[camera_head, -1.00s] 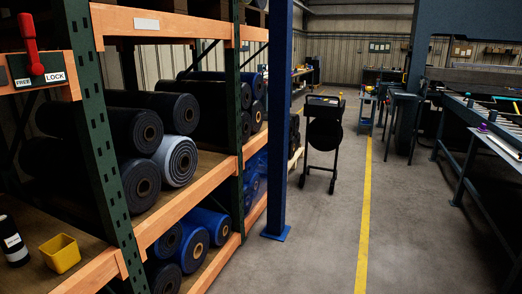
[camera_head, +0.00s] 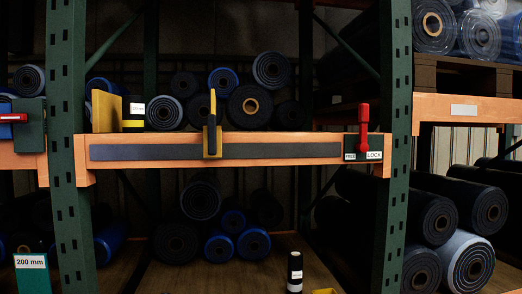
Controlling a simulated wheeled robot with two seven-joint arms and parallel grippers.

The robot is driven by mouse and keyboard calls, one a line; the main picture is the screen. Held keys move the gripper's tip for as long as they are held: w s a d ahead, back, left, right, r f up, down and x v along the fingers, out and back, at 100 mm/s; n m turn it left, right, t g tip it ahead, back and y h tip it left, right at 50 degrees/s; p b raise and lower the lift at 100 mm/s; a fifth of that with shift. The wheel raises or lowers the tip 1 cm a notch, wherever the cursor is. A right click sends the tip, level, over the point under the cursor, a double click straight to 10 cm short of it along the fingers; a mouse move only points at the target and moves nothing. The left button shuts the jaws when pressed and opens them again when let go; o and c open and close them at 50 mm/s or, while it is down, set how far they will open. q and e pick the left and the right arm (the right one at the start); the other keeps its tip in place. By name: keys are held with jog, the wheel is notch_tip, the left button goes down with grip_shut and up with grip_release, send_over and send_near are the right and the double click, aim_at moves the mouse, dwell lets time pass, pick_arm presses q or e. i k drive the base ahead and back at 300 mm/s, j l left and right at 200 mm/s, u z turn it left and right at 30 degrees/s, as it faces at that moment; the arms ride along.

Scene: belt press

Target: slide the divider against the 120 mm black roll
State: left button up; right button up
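The yellow divider (camera_head: 213,105) stands upright, nearly edge-on, on the upper shelf's front beam, with a dark handle on its front. It sits about mid-way along a dark rail (camera_head: 275,151). Right behind it to the right is a large black roll (camera_head: 236,106) with a tan core; a gap between them cannot be judged. No 120 mm marking is readable, so I cannot tell which roll is meant. A red lever (camera_head: 364,125) stands upright at the rail's right end, above FREE and LOCK labels. Neither gripper is in view.
Green uprights (camera_head: 70,190) (camera_head: 396,180) flank the bay. More rolls and another black cylinder (camera_head: 295,272) are on the lower shelf.

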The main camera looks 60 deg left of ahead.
aim_at(212, 133)
jog(key=u, duration=2.15)
